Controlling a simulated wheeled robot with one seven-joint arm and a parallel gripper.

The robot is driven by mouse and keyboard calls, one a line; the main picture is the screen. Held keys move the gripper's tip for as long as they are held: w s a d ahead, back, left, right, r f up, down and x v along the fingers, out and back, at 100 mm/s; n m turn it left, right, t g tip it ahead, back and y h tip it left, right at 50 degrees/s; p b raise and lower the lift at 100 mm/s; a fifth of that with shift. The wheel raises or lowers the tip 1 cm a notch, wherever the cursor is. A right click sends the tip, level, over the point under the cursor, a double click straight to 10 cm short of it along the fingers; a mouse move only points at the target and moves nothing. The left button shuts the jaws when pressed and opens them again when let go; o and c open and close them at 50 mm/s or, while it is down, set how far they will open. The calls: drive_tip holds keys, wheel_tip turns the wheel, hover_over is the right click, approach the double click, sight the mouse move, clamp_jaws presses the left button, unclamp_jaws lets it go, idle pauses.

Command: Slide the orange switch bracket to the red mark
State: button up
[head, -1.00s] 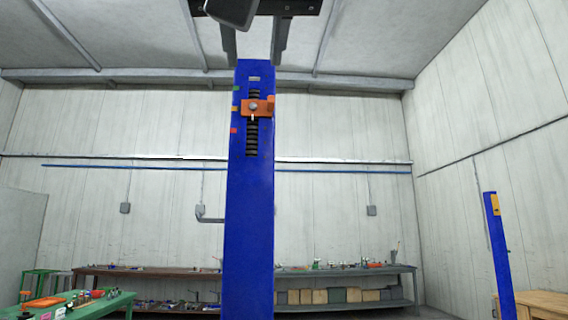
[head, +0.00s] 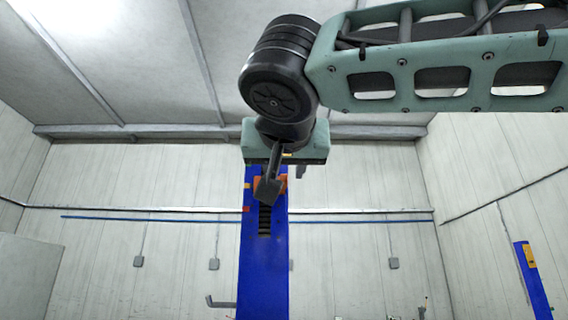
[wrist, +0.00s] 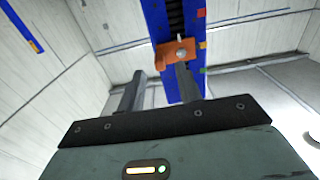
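The orange switch bracket (wrist: 178,52) sits on the dark slotted screw of the blue column (wrist: 157,22). In the head view the bracket (head: 284,184) is partly hidden behind my gripper. The red mark (head: 246,209) is on the column's left edge, lower than the bracket; an orange mark (head: 247,186) is about level with the bracket. In the wrist view, which looks upside down, the red mark (wrist: 201,13) is above the bracket. My gripper (wrist: 160,74) is open, fingers apart. One finger is close to the bracket; I cannot tell whether they touch.
A second blue column (head: 533,280) stands at the right. The back wall (head: 150,240) carries a blue rail (head: 150,218) and small grey boxes. The space around the main column looks clear.

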drive_tip(key=shift+w+p, duration=0.35)
drive_tip(key=shift+w, duration=0.95)
clamp_jaws()
drive_tip(key=shift+f, duration=0.1)
wheel_tip(320, 180, down, 4)
drive_tip(key=b, duration=0.5)
drive_tip(key=shift+f+b, duration=0.25)
drive_tip(key=shift+b, duration=0.1)
drive_tip(key=shift+r, duration=0.1)
unclamp_jaws()
